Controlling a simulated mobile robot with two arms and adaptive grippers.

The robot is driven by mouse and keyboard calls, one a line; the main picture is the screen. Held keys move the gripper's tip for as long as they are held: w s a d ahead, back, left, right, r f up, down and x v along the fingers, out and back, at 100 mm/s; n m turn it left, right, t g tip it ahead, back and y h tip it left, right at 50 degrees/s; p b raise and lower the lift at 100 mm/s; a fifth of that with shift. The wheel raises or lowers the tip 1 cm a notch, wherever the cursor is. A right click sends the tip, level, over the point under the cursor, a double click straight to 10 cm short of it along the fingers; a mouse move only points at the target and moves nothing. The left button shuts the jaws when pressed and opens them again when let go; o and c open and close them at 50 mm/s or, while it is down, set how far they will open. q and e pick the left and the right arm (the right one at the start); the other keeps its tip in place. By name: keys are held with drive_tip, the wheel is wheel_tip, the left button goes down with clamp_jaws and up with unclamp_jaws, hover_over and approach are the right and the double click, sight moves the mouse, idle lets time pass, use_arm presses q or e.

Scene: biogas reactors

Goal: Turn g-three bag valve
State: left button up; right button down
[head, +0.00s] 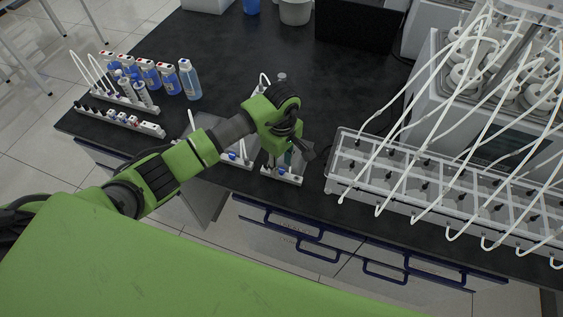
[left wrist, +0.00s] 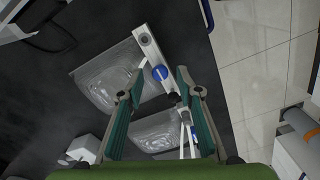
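My left gripper (head: 292,150) hangs over the front edge of the black bench in the head view, pointing down. In the left wrist view my left gripper (left wrist: 157,92) is open, with its two green fingers apart and nothing between their pads. A blue valve (left wrist: 160,72) on a white bar (left wrist: 148,45) shows just beyond the fingertips, roughly between them. Clear gas bags (left wrist: 105,78) lie beside the bar. In the head view a white bag holder (head: 284,177) with a blue knob stands under the gripper. No label is readable, so I cannot tell which bag is g-three. My right gripper is not in view.
Another bag holder (head: 236,160) stands just left of the gripper. A clear tray (head: 440,185) with white tubes is close on the right. Bottles (head: 189,80) and racks (head: 120,118) stand at the left. The bench middle behind is clear.

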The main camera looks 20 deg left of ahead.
use_arm(q)
drive_tip(key=shift+f, duration=0.5)
drive_tip(key=shift+c, duration=0.5)
